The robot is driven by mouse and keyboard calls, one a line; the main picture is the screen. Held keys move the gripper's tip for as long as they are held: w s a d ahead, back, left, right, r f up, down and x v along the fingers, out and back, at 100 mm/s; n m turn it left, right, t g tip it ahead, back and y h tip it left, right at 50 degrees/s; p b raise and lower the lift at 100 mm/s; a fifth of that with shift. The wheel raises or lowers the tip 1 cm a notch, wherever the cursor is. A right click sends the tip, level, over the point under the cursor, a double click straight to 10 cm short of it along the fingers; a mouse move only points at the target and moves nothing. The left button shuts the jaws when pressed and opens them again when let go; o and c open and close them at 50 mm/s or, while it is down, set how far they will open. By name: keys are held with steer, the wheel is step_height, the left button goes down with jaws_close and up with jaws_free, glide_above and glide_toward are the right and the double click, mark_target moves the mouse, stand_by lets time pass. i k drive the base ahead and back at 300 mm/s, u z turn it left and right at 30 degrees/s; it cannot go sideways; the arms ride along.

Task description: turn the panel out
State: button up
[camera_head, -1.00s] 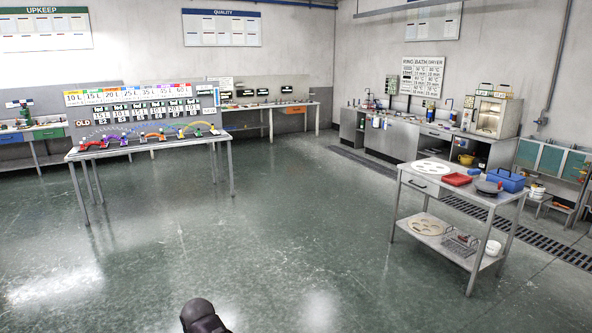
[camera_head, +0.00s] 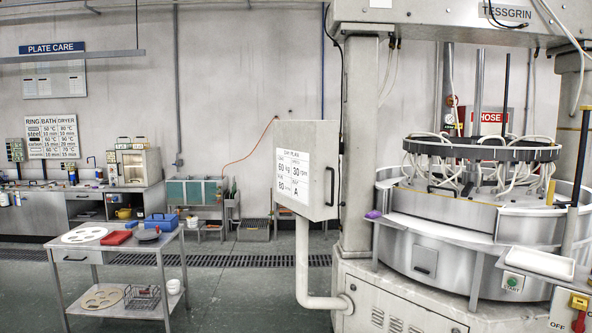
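A pale grey box panel (camera_head: 308,170) stands left of the big lapping machine, close to its column. Its front carries a white plan sheet (camera_head: 293,181) with figures for kg and rpm. A dark upright handle (camera_head: 332,187) sits on the narrow side that faces right. A bent white pipe (camera_head: 303,265) runs from under the panel down to the machine's base. My gripper is not in view.
The lapping machine (camera_head: 425,248) fills the right side, with a green start button (camera_head: 512,282) and a red on/off lever (camera_head: 579,312). A steel cart (camera_head: 165,242) stands at the left. The floor between cart and machine is clear.

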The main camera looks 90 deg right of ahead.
mark_target(306, 153)
steer(key=z, duration=0.25)
steer(key=k, duration=0.15)
steer(key=z, duration=2.55)
steer(key=i, duration=1.7)
steer(key=z, duration=0.15)
